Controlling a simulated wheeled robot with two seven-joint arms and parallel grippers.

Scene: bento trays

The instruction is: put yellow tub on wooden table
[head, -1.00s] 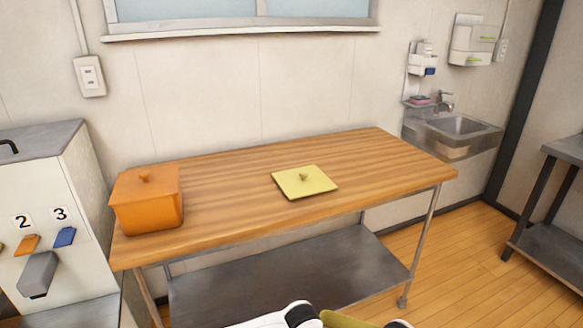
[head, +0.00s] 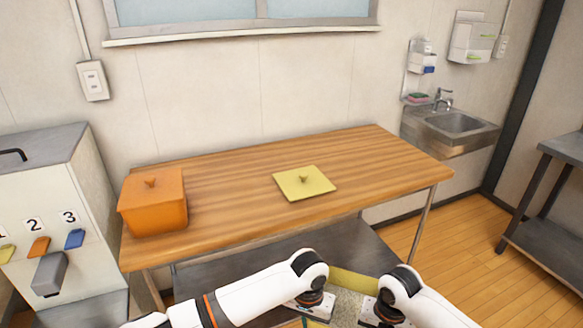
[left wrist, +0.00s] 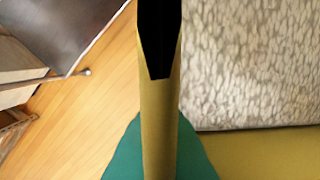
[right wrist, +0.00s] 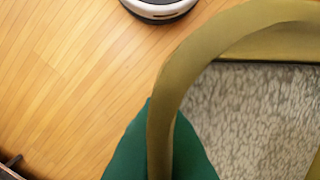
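The yellow tub (head: 352,282) is at the bottom of the head view, in front of the wooden table (head: 240,180) and off its top. It is open, with pale, grainy contents. My left gripper (head: 316,306) and right gripper (head: 378,312) are on opposite sides of it. In the left wrist view, green fingers (left wrist: 160,150) straddle the tub's wall (left wrist: 158,125). In the right wrist view, green fingers (right wrist: 160,150) straddle its curved rim (right wrist: 185,85). A yellow square lid (head: 305,186) with a knob lies on the table. The tub's underside is hidden.
A lidded orange tub (head: 153,205) stands at the table's left end. The table's right part and front middle are bare. A grey lower shelf (head: 230,268) is under it. A white dispenser (head: 50,200) stands left, a sink (head: 452,125) back right, a metal table (head: 545,200) far right.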

